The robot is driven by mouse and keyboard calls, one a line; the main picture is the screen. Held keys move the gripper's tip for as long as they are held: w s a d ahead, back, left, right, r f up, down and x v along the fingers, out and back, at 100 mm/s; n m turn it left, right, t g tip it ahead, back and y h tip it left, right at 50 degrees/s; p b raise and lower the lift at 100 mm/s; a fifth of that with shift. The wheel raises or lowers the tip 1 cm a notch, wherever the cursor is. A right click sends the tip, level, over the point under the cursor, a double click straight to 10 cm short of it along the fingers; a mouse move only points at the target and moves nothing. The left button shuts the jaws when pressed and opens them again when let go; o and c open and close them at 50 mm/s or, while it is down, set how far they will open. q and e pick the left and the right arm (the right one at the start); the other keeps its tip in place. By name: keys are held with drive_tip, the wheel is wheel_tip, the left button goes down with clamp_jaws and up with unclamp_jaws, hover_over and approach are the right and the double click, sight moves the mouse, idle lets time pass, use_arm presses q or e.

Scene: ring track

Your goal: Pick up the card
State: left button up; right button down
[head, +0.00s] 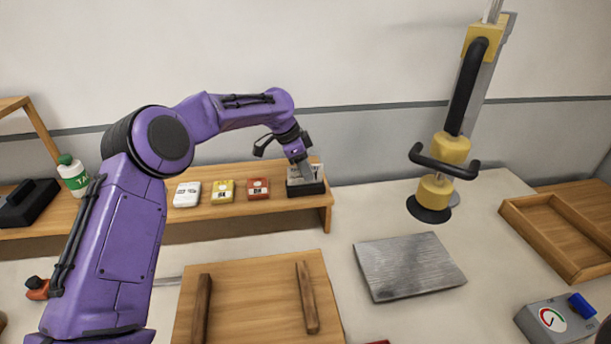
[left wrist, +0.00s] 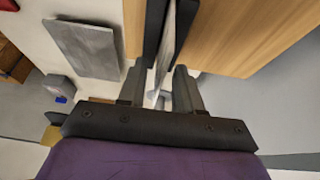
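A pale card (head: 312,172) stands upright in a black holder (head: 306,189) at the right end of the wooden shelf. My left gripper (head: 301,167) reaches down to it from above. In the left wrist view my left gripper (left wrist: 162,78) has its two fingers apart, one on each side of the card's thin edge (left wrist: 169,45), with gaps showing. The black holder (left wrist: 155,28) shows just beyond the fingertips. The fingers partly hide the card in the head view. My right gripper is not in view.
White (head: 187,194), yellow (head: 222,191) and red (head: 258,189) boxes stand left of the holder on the shelf (head: 245,211). A grey metal plate (head: 408,266) and a wooden board (head: 250,300) lie in front. A yellow lifting device (head: 450,150) hangs at right.

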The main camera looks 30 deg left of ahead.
use_arm(q)
drive_tip(key=shift+x, duration=0.9)
drive_tip(key=shift+f+p, duration=0.2)
drive_tip(key=shift+p, duration=0.1)
clamp_jaws()
